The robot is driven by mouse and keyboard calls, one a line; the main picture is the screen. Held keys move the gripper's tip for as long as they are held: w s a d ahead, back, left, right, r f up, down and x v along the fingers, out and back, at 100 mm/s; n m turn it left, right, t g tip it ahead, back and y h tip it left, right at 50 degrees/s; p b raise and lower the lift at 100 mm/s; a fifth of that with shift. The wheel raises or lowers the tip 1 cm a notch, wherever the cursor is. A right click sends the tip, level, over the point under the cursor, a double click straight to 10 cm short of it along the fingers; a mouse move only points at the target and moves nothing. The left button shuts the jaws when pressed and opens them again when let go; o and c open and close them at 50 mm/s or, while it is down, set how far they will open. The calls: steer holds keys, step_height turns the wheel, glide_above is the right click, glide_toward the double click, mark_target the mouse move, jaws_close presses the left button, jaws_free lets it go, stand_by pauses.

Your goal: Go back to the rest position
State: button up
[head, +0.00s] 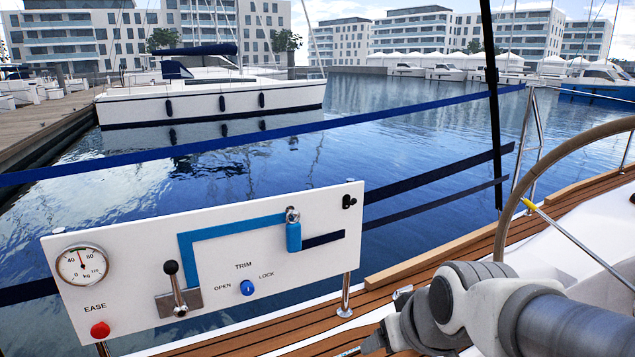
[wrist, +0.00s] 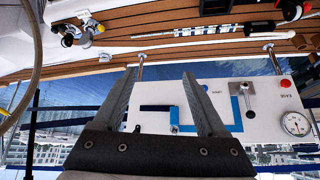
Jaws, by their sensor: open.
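My gripper (wrist: 159,73) is open and empty in the wrist view, its two dark fingers spread in front of the white control panel. In the head view my arm is at the lower right; the gripper's fingers are not clearly seen there. The white panel (head: 130,240) carries a round gauge (head: 82,265), a red EASE button (head: 100,330) and a black-knobbed lever (head: 175,290). A blue TRIM knob (head: 247,288) sits between OPEN and LOCK. A blue handle (head: 294,237) stands at the right part of the blue stepped track. The wrist view shows the panel upside down.
The panel stands on metal posts (head: 346,295) at the edge of a teak deck (head: 420,275). A large steering wheel (head: 520,190) is at the right. Dark blue straps (head: 430,182) run behind the panel. Water and moored boats lie beyond.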

steer(key=s+d+r+m+h, duration=0.1)
steer(key=s+d+r+m, duration=0.15)
steer(key=s, duration=0.65)
step_height(320, 180, up, 20)
steer(key=g+p, duration=0.1)
steer(key=p, duration=1.8)
steer(key=shift+s+d, duration=0.15)
steer(key=shift+d, duration=0.2)
steer(key=shift+f, duration=0.1)
steer(key=c, duration=0.4)
steer(key=shift+a+n, duration=0.1)
steer(key=shift+n, duration=0.15)
steer(key=shift+a, duration=0.1)
